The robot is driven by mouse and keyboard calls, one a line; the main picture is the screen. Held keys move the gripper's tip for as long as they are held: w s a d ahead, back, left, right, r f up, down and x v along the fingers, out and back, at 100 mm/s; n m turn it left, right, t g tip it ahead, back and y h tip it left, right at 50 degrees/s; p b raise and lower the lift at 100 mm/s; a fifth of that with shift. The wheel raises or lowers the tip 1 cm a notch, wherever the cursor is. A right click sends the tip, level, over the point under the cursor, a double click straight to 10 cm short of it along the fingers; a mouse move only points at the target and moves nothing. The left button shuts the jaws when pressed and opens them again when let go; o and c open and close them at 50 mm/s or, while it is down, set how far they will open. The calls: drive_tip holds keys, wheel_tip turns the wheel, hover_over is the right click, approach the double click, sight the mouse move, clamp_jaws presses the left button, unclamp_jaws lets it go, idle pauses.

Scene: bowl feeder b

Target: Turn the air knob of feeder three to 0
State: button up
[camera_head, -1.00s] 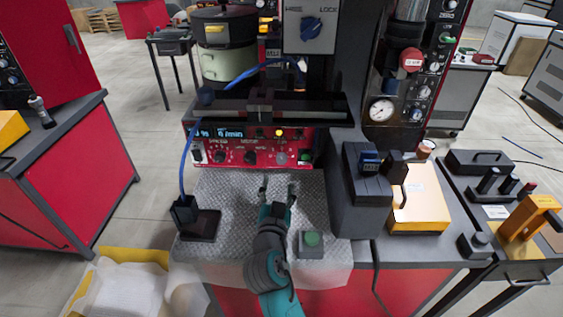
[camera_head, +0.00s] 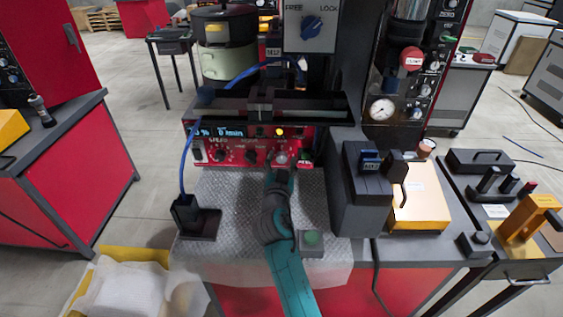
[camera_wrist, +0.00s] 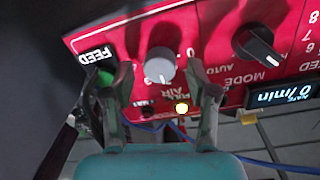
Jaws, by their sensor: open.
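The red control panel (camera_head: 235,150) of the feeder is on the front of the bench unit, with a lit display. In the wrist view, which shows the panel upside down, the grey air knob (camera_wrist: 160,64) sits above the word AIR. My gripper (camera_wrist: 157,85) is open, with one finger on each side of the air knob. No clear contact with it shows. In the head view my gripper (camera_head: 279,164) is at the right part of the panel and partly hides the knobs there.
A black mode knob (camera_wrist: 257,45) and a green FEED button (camera_wrist: 104,77) flank the air knob. A black holder (camera_head: 187,212) and a green push button (camera_head: 312,239) stand on the textured mat (camera_head: 235,205). A dark box (camera_head: 362,190) stands right of the mat.

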clamp_jaws()
drive_tip(key=shift+n, duration=0.3)
drive_tip(key=n, duration=0.3)
drive_tip(key=shift+a+n, duration=0.1)
drive_tip(key=shift+n, duration=0.2)
drive_tip(key=n, duration=0.4)
drive_tip(key=shift+f+n, duration=0.1)
drive_tip(key=shift+n, duration=0.2)
drive_tip(key=n, duration=0.4)
drive_tip(key=shift+a+n+t+y, duration=0.1)
drive_tip(key=shift+n+t+y, duration=0.2)
drive_tip(key=n, duration=0.5)
drive_tip(key=shift+f, duration=0.15)
